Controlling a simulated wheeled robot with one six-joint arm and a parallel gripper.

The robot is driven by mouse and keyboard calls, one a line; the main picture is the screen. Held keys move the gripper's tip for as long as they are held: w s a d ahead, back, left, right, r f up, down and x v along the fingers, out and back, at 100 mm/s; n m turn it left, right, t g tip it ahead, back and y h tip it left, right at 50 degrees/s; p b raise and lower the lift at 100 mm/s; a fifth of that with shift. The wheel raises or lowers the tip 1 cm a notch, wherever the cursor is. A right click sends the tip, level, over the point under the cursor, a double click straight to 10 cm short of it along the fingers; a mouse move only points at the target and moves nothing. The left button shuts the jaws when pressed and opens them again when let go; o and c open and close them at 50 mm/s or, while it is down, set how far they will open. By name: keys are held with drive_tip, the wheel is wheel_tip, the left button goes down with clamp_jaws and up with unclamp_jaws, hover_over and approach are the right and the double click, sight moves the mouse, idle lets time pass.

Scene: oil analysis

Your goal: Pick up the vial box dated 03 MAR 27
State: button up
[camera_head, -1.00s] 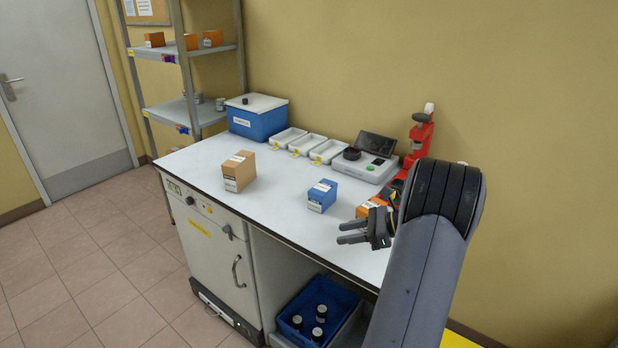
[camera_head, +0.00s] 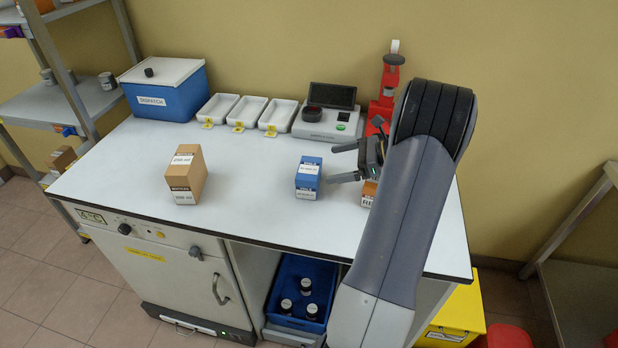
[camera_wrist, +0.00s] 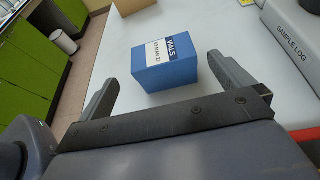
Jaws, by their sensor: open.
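A small blue box (camera_head: 308,178) stands upright on the white bench top in the head view. In the wrist view this blue box (camera_wrist: 164,65) carries a white label reading VIALS and a date that looks like 03 MAR 27. My gripper (camera_head: 345,163) is open just right of the box in the head view. In the wrist view my gripper (camera_wrist: 165,85) has one finger on each side of the box, with the box ahead between and beyond the tips. I see no contact.
A tan box (camera_head: 185,175) stands left on the bench, and an orange box (camera_head: 369,193) is partly hidden behind my arm. White trays (camera_head: 246,111), a blue dispatch box (camera_head: 165,92), a sample log device (camera_head: 328,118) and a red stand (camera_head: 385,90) line the back. The bench between the boxes is clear.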

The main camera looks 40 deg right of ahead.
sight(310, 168)
drive_tip(key=p+x, duration=0.1)
drive_tip(key=x, duration=0.9)
drive_tip(key=shift+w+a+f+p, duration=0.15)
drive_tip(key=shift+w+p, duration=0.05)
drive_tip(key=shift+p, duration=0.2)
drive_tip(key=c, duration=0.9)
drive_tip(key=shift+o, duration=0.2)
